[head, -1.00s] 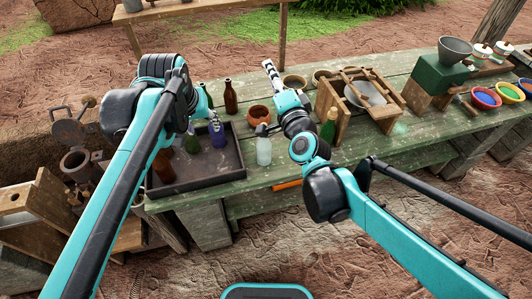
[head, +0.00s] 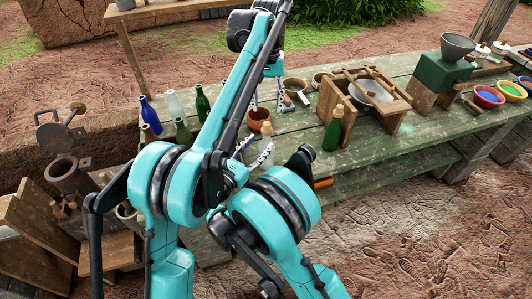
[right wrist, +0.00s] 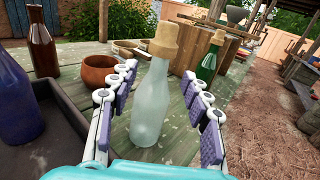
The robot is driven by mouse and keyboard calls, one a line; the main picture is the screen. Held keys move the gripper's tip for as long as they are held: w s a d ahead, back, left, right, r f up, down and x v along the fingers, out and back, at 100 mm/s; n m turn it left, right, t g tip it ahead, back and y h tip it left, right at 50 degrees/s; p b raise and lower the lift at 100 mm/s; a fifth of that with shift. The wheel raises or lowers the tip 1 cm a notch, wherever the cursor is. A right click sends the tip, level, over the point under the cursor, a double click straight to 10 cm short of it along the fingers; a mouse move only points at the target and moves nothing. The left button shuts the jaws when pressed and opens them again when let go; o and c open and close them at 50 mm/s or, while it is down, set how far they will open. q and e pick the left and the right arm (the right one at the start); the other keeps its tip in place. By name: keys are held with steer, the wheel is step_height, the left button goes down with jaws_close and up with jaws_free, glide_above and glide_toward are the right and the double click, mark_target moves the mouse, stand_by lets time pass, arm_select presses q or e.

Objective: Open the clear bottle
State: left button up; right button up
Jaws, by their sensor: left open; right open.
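The clear bottle (right wrist: 150,105) is frosted and pale, with a tan cork (right wrist: 165,38) in its neck. It stands upright on the green table. In the head view the bottle (head: 266,148) is partly hidden by my right gripper (head: 254,153). In the right wrist view my right gripper (right wrist: 160,112) is open, with its fingers on either side of the bottle and visible gaps between. My left gripper (head: 268,97) is open and empty, pointing down above and behind the bottle, apart from the cork.
A corked green bottle (head: 333,132) stands right of the clear one, and a terracotta pot (head: 260,121) behind it. Several bottles, including a blue one (head: 149,113) and a pale one (head: 175,105), stand at the left. A wooden frame (head: 362,100) stands behind right.

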mark_target(264, 139)
steer(key=shift+x, duration=2.7)
jaws_close()
